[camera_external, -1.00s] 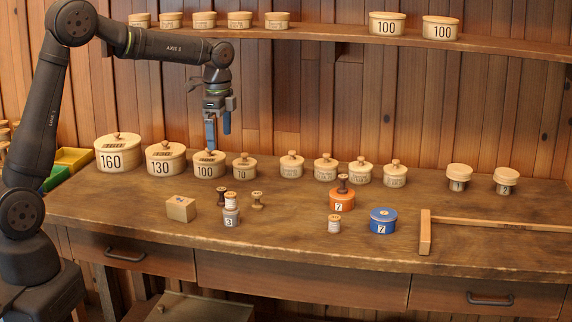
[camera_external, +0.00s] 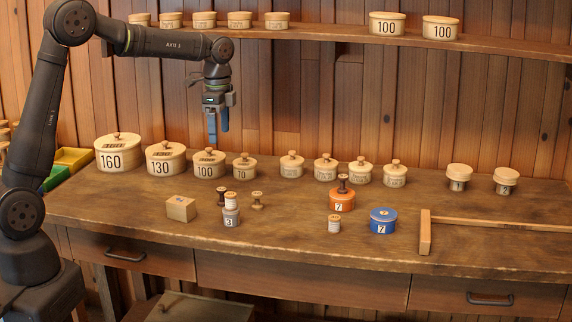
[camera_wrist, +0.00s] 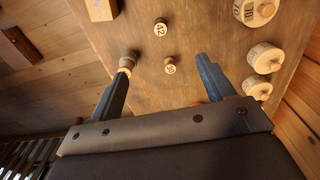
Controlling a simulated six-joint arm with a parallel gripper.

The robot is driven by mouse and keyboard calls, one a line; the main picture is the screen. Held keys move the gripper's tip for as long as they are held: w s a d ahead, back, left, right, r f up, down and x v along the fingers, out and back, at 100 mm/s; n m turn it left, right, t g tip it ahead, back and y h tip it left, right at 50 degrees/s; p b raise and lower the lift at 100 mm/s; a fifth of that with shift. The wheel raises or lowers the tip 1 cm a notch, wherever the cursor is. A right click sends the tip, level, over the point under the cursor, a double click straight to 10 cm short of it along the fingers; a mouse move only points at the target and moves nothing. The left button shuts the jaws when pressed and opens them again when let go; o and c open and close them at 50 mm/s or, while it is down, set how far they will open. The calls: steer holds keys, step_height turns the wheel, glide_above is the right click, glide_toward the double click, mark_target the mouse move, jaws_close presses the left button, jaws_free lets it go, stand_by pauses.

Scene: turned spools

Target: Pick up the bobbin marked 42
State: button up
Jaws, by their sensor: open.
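The bobbin marked 42 (camera_wrist: 160,28) stands upright in the upper middle of the wrist view, its number showing on its pale top. In the external view it appears to be the dark spool (camera_external: 222,197) behind the white spool. A second numbered bobbin (camera_wrist: 170,66), its number too small to read surely, stands close by; it seems to be the pale brown spool (camera_external: 257,200). My gripper (camera_external: 218,136) is open and empty, well above the bench near the back jars. Its two blue fingers also show in the wrist view (camera_wrist: 162,64).
A wooden block (camera_external: 180,208) lies left. Lidded jars (camera_external: 209,166) line the back. Orange (camera_external: 342,202) and blue (camera_external: 383,222) tins stand right. The front middle is mostly clear.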

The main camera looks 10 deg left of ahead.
steer(key=c, duration=0.4)
steer(key=s+a+f+n+t+h, duration=0.3)
steer(key=s+a+n, duration=0.2)
steer(key=n, duration=0.4)
glide_toward(220, 189)
steer(key=x, duration=0.6)
steer(key=shift+s, duration=0.25)
steer(key=shift+w+x, duration=0.2)
steer(key=shift+x, duration=2.5)
